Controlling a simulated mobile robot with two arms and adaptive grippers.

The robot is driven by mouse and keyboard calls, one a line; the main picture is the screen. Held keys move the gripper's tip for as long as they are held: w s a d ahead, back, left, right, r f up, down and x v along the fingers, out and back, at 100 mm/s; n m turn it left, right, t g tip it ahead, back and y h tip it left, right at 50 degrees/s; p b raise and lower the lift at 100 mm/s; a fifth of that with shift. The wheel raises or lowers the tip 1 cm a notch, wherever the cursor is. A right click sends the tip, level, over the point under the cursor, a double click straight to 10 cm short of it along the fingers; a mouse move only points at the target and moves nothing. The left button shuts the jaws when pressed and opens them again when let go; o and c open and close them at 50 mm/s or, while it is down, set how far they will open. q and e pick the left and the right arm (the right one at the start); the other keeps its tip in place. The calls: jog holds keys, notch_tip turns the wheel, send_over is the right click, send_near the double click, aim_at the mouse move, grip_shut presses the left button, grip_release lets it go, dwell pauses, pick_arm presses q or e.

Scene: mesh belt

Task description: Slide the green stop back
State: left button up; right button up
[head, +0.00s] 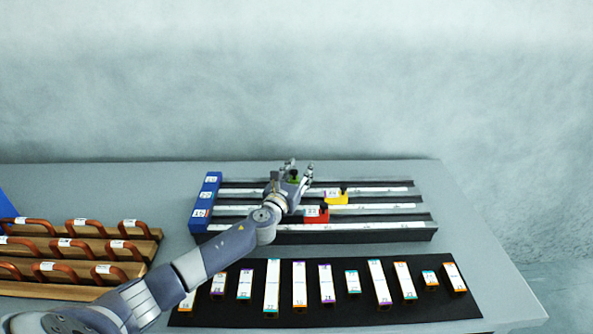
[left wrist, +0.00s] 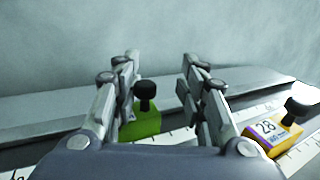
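The green stop (left wrist: 142,124) with its black knob sits on the rearmost rail in the left wrist view. It lies between the spread fingers of my left gripper (left wrist: 165,95), nearer the left finger, with a clear gap to the right finger. In the head view my left gripper (head: 299,168) is over the back rail, and only a little of the green stop (head: 293,180) shows beside it. My left gripper is open. My right gripper is in neither view.
The yellow stop (head: 337,198) is on the middle rail and the red stop (head: 316,215) on the front rail. Blue blocks (head: 205,195) close the rails' left end. A black mat (head: 335,315) with labelled strips lies in front. Wooden racks with handles (head: 85,292) stand at left.

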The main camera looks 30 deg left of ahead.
pick_arm(q)
jog(key=shift+a, duration=0.15)
jog(key=shift+s, duration=0.45)
jog(key=s, duration=0.3)
jog(key=s+d, duration=0.1)
jog(key=s, duration=0.3)
jog(key=s+d, duration=0.1)
jog(key=s, duration=0.3)
jog(key=shift+o, duration=0.4)
